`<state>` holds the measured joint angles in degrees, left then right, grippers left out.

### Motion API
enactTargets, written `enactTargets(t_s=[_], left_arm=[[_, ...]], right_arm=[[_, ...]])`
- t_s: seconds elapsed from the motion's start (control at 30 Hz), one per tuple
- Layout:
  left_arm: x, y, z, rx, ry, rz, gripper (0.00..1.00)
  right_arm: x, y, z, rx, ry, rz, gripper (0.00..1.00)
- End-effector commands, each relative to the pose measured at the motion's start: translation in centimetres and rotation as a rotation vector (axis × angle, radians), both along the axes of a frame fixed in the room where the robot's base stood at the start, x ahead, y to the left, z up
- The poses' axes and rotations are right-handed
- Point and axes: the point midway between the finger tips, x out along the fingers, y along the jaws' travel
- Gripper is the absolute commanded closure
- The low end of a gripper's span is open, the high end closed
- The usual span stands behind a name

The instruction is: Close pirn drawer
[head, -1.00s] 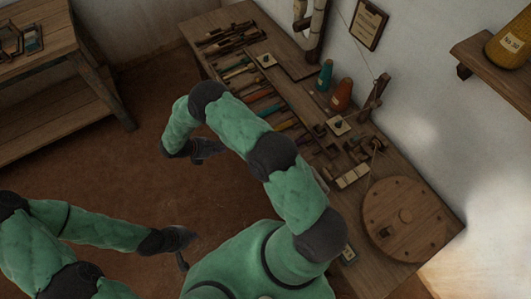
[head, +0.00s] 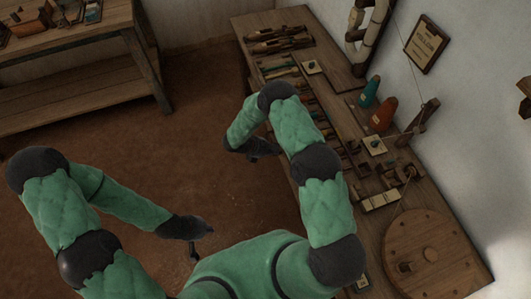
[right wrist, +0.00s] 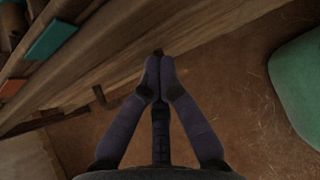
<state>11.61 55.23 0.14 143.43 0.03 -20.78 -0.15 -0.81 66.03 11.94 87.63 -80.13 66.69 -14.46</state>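The pirn drawer (right wrist: 125,50) shows in the right wrist view as a long wooden front, with a teal pirn (right wrist: 50,40) and brown ones at the upper left. In the head view coloured pirns (head: 283,72) lie along the bench's left side, and my right arm hides part of that row. My right gripper (right wrist: 157,58) is shut, its fingertips together at the wooden front over a small dark spot; I cannot tell whether they touch. It also shows in the head view (head: 264,152), left of the bench. My left gripper (head: 202,240) hangs open and empty over the floor, well away.
The bench (head: 440,190) runs along the right wall. A round wooden disc (head: 435,250), an orange cone (head: 383,115) and a teal cone (head: 369,92) stand on it. Another wooden table (head: 110,35) is at the upper left. Brown floor between is clear.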

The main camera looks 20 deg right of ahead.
Motion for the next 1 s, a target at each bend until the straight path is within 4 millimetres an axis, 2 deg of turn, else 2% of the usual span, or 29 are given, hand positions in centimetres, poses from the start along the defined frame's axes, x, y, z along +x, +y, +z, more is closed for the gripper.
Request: enactTargets(t_s=[0.13, 0.57, 0.8, 1.0], left_arm=[[0.0, 0.0, -0.2, 0.0, 0.0, 0.0, 1.0], [0.0, 0.0, -0.3, 0.0, 0.0, 0.0, 1.0], [0.0, 0.0, -1.0, 0.0, 0.0, 0.0, 1.0], [0.0, 0.0, -0.9, 0.0, 0.0, 0.0, 1.0]], right_arm=[[0.0, -0.9, 0.0, 0.0, -0.001, 0.0, 1.0], [0.0, -1.2, 0.0, 0.0, -0.001, 0.0, 1.0], [-0.2, -3.3, 0.0, -0.003, -0.001, -0.002, 1.0], [-0.1, -3.7, 0.2, -0.007, -0.002, -0.006, 1.0]])
